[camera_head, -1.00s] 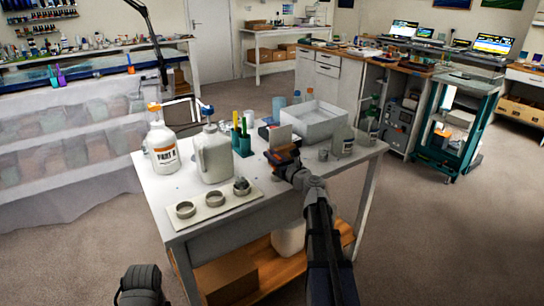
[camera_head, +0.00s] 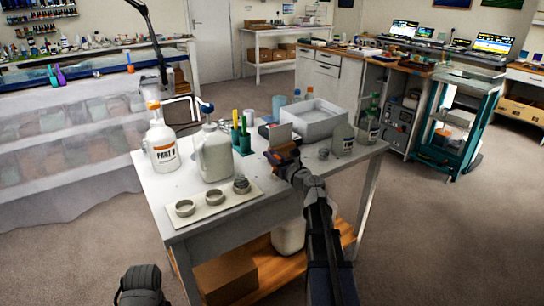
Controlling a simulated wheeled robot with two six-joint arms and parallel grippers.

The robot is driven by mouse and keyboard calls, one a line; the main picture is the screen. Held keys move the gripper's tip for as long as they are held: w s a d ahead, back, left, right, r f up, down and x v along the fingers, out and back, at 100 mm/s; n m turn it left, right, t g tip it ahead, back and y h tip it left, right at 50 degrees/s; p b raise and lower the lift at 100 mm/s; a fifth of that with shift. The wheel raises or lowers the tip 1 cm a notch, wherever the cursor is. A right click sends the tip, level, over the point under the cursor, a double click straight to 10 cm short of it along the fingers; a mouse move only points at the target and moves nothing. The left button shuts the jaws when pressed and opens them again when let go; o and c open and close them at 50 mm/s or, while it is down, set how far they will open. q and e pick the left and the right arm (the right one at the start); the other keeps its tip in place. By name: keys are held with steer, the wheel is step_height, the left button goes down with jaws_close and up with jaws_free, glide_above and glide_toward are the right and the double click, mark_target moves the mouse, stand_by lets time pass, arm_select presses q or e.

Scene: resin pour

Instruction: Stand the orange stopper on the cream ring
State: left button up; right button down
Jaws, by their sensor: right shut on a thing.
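My right gripper (camera_head: 282,155) is over the right half of the white table, beside the white tray. It is shut, and an orange patch at its jaws appears to be the orange stopper; its shape is mostly hidden. Three small round rings stand in a row on a pale board at the table's front left: a left ring (camera_head: 185,208), a middle ring (camera_head: 215,197) and a right ring (camera_head: 241,185). I cannot tell which one is the cream ring. My right gripper is behind and to the right of them, apart from them.
A white jug (camera_head: 214,155) and an orange-capped bottle (camera_head: 163,150) stand behind the pale board (camera_head: 228,203). The table between the board and my right gripper is clear.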

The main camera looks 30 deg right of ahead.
steer(key=shift+f+b, duration=0.6)
steer(key=shift+f, duration=0.1)
steer(key=shift+f, duration=0.25)
steer(key=shift+f+b, duration=0.3)
steer(key=shift+b, duration=0.25)
steer(key=c, duration=0.7)
jaws_free()
steer(key=shift+c, duration=0.2)
